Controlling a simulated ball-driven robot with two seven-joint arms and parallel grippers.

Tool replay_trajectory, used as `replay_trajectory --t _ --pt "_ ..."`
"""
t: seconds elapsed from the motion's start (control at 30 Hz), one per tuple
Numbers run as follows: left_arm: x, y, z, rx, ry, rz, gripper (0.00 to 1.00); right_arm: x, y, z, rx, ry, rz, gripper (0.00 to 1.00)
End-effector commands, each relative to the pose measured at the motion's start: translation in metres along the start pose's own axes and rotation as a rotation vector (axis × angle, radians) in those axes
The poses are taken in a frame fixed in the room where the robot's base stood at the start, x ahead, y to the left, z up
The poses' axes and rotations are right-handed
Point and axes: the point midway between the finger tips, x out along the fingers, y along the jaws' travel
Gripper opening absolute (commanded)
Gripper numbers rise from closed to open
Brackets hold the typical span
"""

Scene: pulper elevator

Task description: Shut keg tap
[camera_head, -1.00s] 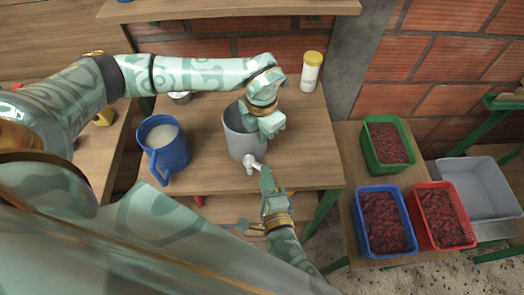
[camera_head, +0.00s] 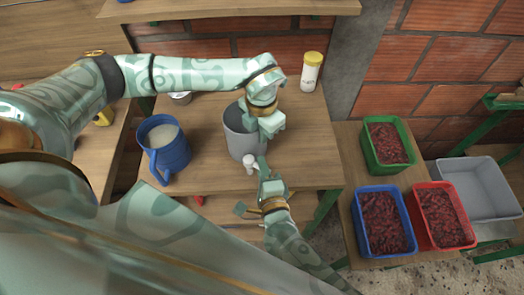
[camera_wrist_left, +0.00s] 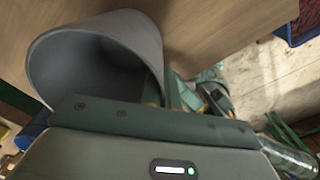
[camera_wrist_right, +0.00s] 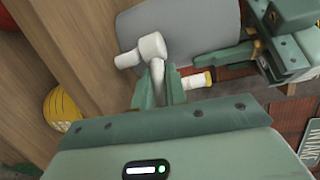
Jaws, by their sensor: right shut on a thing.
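The keg is a grey, open-topped cylinder (camera_head: 240,140) standing on the wooden table. Its white tap (camera_head: 249,161) sticks out low on the near side. In the right wrist view the tap (camera_wrist_right: 150,47) shows a rounded head, with its pale lever between my fingers. My right gripper (camera_head: 263,168) is shut on that lever. My left gripper (camera_head: 266,124) is at the keg's right rim; the left wrist view shows the keg wall (camera_wrist_left: 70,60) right at it. Its fingertips are hidden, so I cannot tell whether it grips the rim.
A blue jug (camera_head: 168,158) of pale liquid stands left of the keg. A white, yellow-lidded jar (camera_head: 311,73) stands at the back right. Green (camera_head: 370,150), blue (camera_head: 360,222) and red (camera_head: 418,220) crates of dark red contents and a grey bin (camera_head: 480,190) are to the right.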

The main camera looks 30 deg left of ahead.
Motion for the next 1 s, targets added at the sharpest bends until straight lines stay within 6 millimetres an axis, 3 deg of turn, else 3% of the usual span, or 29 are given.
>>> replay_trajectory --t 1.0 --pt "0.000 -0.001 0.001 0.002 -0.002 -0.002 0.00 0.018 -0.004 -0.009 -0.075 -0.513 0.070 0.00"
